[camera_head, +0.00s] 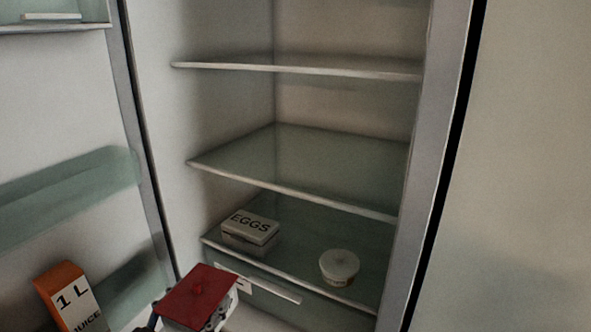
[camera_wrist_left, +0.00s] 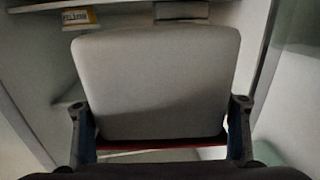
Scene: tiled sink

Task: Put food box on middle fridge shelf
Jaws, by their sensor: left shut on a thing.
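The food box (camera_head: 200,296), white with a red lid, is at the bottom of the head view, in front of the open fridge and below its lowest shelf in the picture. My left gripper (camera_wrist_left: 159,105) is shut on it, with one finger at each side of its pale face (camera_wrist_left: 155,75) in the left wrist view. The middle fridge shelf (camera_head: 310,165), a glass plate with a pale front edge, is empty. My right gripper is not in view.
The lower shelf (camera_head: 300,225) holds an egg box (camera_head: 250,230) and a round white tub (camera_head: 339,266). The upper shelf (camera_head: 300,67) is above the middle one. On the left, the open door (camera_head: 60,110) has racks and a juice carton (camera_head: 72,298).

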